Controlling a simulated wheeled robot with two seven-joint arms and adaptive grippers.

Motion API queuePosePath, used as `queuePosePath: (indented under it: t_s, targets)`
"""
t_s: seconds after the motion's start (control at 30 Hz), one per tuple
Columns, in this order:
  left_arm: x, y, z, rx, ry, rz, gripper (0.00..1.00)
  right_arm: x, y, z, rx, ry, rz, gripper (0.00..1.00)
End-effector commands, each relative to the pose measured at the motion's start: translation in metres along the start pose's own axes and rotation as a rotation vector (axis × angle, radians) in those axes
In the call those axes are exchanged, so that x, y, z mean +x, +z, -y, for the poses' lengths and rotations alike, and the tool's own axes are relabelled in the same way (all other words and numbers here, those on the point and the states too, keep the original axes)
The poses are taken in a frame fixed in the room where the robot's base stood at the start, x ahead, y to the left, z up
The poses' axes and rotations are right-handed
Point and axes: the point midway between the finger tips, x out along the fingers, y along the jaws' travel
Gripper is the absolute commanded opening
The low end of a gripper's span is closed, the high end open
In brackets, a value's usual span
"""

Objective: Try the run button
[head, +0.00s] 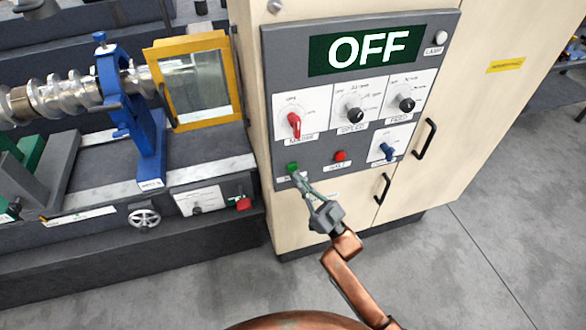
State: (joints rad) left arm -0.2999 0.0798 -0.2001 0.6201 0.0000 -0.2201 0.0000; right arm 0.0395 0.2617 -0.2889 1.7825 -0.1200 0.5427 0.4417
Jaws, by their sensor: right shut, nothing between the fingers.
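The control panel (385,38) is dark grey on a cream cabinet, and its display (367,50) reads OFF. A green button (292,168) sits at the panel's lower left, above a small label that my gripper partly hides. A red button (340,156) sits to its right. My right gripper (297,177) is shut and empty, its fingertips just below the green button. I cannot tell whether they touch the panel. My left gripper is not in view.
The panel carries a red-handled knob (294,124), two black knobs (355,115) (405,103), a blue knob (387,151) and a white lamp (441,37). Black door handles (426,138) stick out at right. A lathe-like machine with a yellow-framed guard (152,66) stands left. Grey floor is clear at lower right.

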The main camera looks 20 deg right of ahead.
Motion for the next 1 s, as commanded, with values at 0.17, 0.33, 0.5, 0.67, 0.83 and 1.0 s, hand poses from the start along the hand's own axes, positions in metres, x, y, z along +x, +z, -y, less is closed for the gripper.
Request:
queuePosePath:
  t_s: [0.17, 0.33, 0.5, 0.67, 0.83, 1.0]
  targets:
    - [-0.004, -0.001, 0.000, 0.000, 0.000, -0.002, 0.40, -0.005, -0.004, 0.004, 0.000, 0.001, 0.002, 0.00]
    - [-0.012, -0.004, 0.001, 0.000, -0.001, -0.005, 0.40, -0.016, -0.013, 0.012, 0.000, 0.001, 0.002, 0.00]
    - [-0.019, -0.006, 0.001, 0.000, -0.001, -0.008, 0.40, -0.027, -0.021, 0.020, 0.001, 0.000, 0.002, 0.00]
    - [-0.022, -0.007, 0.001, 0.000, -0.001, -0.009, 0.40, -0.034, -0.025, 0.025, 0.000, 0.000, 0.001, 0.00]
    - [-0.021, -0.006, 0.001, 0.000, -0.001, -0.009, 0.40, -0.035, -0.025, 0.025, 0.000, 0.000, 0.000, 0.00]
    - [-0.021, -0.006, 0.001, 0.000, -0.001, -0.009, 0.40, -0.035, -0.025, 0.025, 0.000, 0.000, 0.000, 0.00]
